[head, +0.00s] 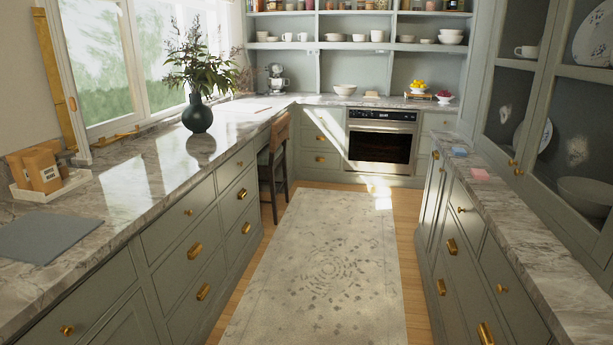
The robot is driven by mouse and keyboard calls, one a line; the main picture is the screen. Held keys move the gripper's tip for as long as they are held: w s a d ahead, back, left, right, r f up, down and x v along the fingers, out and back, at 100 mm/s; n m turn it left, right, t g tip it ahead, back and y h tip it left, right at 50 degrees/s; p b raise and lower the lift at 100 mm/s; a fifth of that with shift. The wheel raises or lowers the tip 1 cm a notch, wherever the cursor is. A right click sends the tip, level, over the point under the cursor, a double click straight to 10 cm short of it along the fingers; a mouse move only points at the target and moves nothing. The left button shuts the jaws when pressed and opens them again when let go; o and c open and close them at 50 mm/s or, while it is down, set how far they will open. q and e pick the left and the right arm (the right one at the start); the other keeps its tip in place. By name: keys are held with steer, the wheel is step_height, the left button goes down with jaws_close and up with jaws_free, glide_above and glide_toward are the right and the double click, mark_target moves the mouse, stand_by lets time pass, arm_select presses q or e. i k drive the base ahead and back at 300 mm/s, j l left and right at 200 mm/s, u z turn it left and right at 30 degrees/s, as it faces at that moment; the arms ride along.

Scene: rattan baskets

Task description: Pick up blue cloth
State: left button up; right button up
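A small blue cloth (459,152), seemingly folded, lies flat near the far end of the marble counter (545,265) on the right. A pink cloth (480,175) of similar size lies nearer on the same counter, apart from the blue one. Neither of my grippers shows in the head view.
The left counter (130,185) holds a dark vase with a plant (197,115), a tray with brown packages (42,170) and a grey mat (50,236). A wooden chair (275,150) stands at its far end. The rug (325,265) between the counters is clear.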

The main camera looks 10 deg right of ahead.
mark_target(457, 151)
steer(key=i+z, duration=0.3)
steer(key=i, duration=0.7)
steer(key=i+j+z, duration=0.15)
steer(key=i+z, duration=0.15)
steer(key=i, duration=0.65)
steer(key=i+z, duration=0.3)
steer(key=i, duration=0.35)
steer(key=i+j+z, duration=0.35)
steer(key=i, duration=0.3)
steer(key=l, duration=0.1)
